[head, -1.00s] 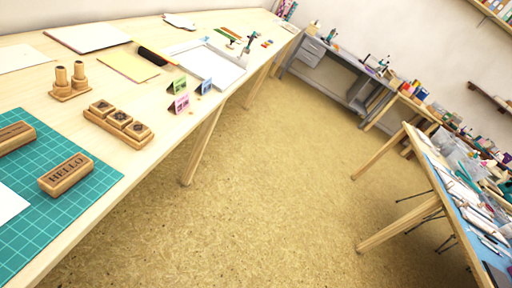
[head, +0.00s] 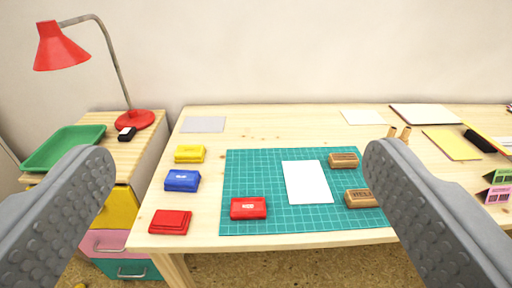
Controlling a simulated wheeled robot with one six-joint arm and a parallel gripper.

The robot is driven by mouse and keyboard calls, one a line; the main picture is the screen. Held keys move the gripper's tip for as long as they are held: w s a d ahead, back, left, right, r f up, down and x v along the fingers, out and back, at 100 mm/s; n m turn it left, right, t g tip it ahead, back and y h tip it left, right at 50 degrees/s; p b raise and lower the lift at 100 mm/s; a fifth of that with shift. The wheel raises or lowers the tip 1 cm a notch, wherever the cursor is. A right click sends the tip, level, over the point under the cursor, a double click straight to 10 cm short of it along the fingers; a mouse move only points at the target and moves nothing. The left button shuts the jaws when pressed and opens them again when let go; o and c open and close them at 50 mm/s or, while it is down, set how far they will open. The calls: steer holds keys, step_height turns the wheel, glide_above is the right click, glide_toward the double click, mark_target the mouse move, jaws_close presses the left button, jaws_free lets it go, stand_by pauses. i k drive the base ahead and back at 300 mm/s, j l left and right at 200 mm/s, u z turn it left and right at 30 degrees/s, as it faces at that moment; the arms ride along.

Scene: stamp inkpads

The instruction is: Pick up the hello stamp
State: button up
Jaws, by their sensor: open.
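The hello stamp (head: 358,199) is a wooden block with dark lettering, lying on the right part of the green cutting mat (head: 262,172). Its right end is partly hidden behind the right finger of my gripper (head: 238,162). My gripper is open and empty, with its two grey fingers wide apart at the left and right of the view. The fingers are close to the camera, and the stamp is farther off on the table. A second wooden stamp (head: 343,160) lies just behind the hello stamp.
White paper (head: 307,183) lies left of the stamps. A red inkpad (head: 248,208) is on the mat; yellow (head: 190,154), blue (head: 182,181) and another red inkpad (head: 170,222) are left of it. A red lamp (head: 62,48) and green tray (head: 62,147) stand left of the table.

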mark_target(356, 198)
steer(key=z, duration=0.75)
steer(key=u, duration=1.25)
steer(key=z, duration=1.3)
steer(key=i+u, duration=0.1)
